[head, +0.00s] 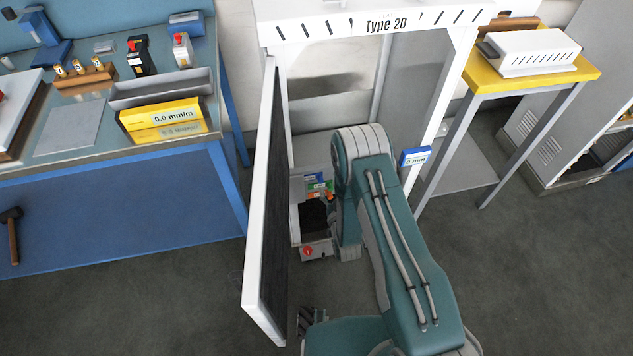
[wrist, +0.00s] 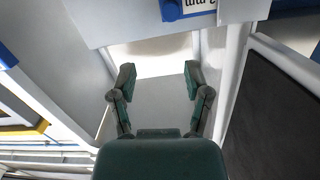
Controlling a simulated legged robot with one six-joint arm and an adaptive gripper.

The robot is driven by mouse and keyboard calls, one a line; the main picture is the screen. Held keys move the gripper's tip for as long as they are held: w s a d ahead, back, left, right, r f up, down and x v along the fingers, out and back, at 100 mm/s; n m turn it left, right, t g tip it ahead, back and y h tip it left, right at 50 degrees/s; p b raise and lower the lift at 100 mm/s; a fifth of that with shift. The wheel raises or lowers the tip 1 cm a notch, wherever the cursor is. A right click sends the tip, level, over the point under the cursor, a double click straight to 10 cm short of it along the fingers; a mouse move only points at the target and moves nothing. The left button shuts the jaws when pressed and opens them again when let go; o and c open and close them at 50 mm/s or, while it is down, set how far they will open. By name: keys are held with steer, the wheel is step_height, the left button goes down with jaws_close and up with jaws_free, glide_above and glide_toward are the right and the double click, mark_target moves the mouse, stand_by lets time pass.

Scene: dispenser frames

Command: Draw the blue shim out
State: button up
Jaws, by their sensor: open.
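In the head view, a small stack of coloured pieces shows inside the white frame (head: 437,120), just left of my arm. A blue piece (head: 314,178), likely the blue shim, is at its top, above green and orange pieces. The stack is too small to make out exactly, and my arm hides its right side. In the wrist view my gripper (wrist: 158,75) is open, with nothing between its two green fingers. No shim shows clearly in that view. My arm hides the gripper from the head camera, so its distance from the stack cannot be told.
The frame's dark-panelled door (head: 265,200) stands open left of my arm. A blue display (head: 415,156) is on the right post. A blue workbench (head: 120,205) with tools is at left, a yellow-topped table (head: 575,75) at right. A red knob (head: 308,251) sits below the stack.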

mark_target(321, 181)
steer(key=s+f+t, duration=0.1)
steer(key=s+f, duration=0.3)
steer(key=shift+y, duration=0.3)
steer(key=x, duration=1)
steer(key=shift+w+a, duration=0.3)
steer(key=shift+a, duration=0.05)
steer(key=shift+r, duration=0.1)
jaws_close()
